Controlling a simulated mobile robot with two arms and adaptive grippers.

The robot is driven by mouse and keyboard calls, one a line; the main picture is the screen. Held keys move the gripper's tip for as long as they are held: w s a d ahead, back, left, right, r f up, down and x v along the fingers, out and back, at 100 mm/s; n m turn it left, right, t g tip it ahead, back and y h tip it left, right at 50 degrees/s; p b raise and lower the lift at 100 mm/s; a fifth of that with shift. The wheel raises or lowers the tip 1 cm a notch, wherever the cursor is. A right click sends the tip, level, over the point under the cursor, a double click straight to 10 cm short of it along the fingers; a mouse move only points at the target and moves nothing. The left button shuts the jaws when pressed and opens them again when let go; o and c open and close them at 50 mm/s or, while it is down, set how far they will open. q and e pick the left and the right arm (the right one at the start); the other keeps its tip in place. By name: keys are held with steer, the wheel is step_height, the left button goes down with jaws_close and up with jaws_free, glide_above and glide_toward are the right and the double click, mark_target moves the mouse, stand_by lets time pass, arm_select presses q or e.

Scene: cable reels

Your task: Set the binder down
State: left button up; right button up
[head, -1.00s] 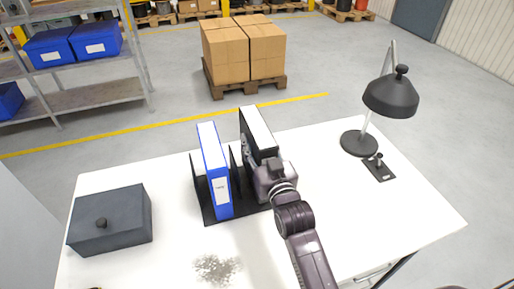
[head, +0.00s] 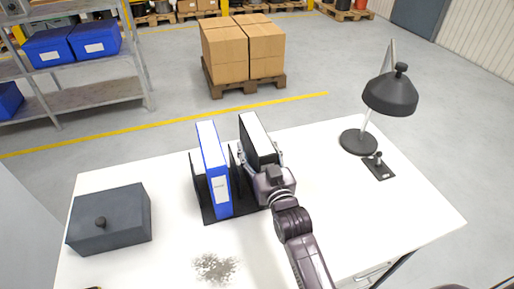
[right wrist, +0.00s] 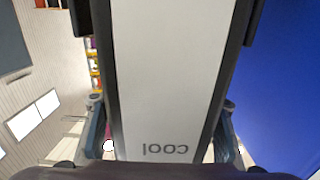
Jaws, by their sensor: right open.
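A black binder (head: 258,140) with a white top stands upright in the right part of a black desk rack (head: 208,214). A blue binder (head: 213,170) stands in the rack to its left. My right gripper (head: 261,162) is at the black binder's near end, open, with one finger on each side of it. In the right wrist view the binder's pale spine (right wrist: 170,75), with upside-down lettering, fills the middle between the fingers. The binder's foot is hidden behind my gripper and arm.
A dark grey box (head: 110,222) with a knob sits at the white table's left. A small grey pile (head: 215,268) lies in front of the rack. A black desk lamp (head: 390,95) stands at the right. The tabletop right of my arm is mostly clear.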

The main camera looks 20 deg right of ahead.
mark_target(256, 160)
steer(key=s+b, duration=0.1)
steer(key=s, duration=1.1)
steer(key=shift+d+r, duration=0.15)
steer(key=shift+d, duration=0.05)
steer(key=shift+r, duration=0.1)
